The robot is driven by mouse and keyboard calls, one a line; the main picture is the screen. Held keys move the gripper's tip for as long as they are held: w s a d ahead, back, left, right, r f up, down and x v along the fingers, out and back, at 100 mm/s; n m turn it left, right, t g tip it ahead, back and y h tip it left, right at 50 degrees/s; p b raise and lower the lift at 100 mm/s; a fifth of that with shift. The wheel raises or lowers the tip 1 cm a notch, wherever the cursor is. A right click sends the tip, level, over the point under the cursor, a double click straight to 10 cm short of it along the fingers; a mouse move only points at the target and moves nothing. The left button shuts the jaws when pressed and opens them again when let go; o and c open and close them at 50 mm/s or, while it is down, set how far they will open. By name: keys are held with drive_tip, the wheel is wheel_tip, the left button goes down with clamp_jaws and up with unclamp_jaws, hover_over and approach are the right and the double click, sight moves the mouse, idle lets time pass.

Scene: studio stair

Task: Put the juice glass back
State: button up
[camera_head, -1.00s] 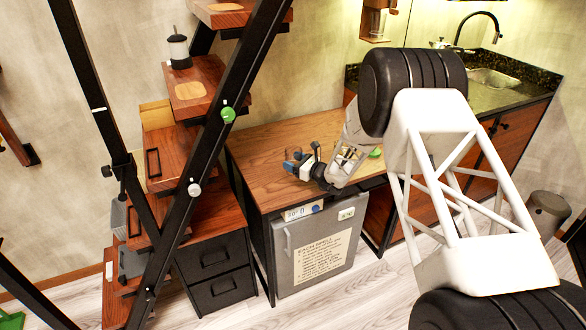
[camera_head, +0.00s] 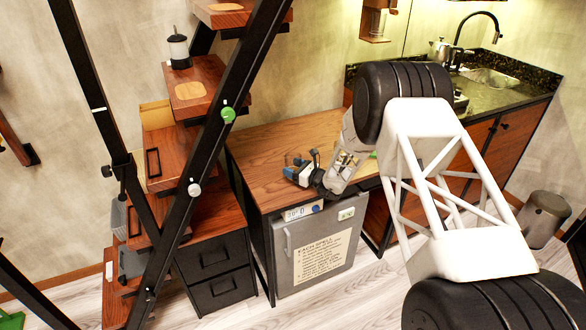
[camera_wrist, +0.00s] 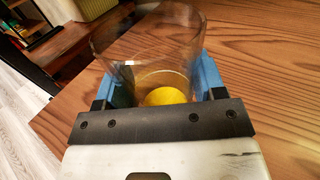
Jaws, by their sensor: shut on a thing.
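The juice glass (camera_wrist: 150,48) is a clear, round glass in the wrist view. My gripper (camera_wrist: 155,80) is shut on it, with one blue finger on each side. A yellow patch (camera_wrist: 165,97) shows low in the glass; I cannot tell whether it is juice or something seen through it. In the head view my gripper (camera_head: 302,166) is over the wooden desk (camera_head: 260,170), near its front edge above the fridge. The glass is hard to make out there. I cannot tell whether its base touches the desk.
Wooden stair steps (camera_head: 205,78) with a lantern (camera_head: 179,50) rise at the left behind a slanted black rail (camera_head: 206,150). A small fridge (camera_head: 318,248) stands under the desk. A counter with a sink (camera_head: 490,78) and a kettle (camera_head: 438,52) is at the right. The desk's left part is bare.

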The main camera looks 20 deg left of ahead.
drive_tip(key=shift+f, duration=0.1)
drive_tip(key=o, duration=1.1)
drive_tip(key=shift+v, duration=6)
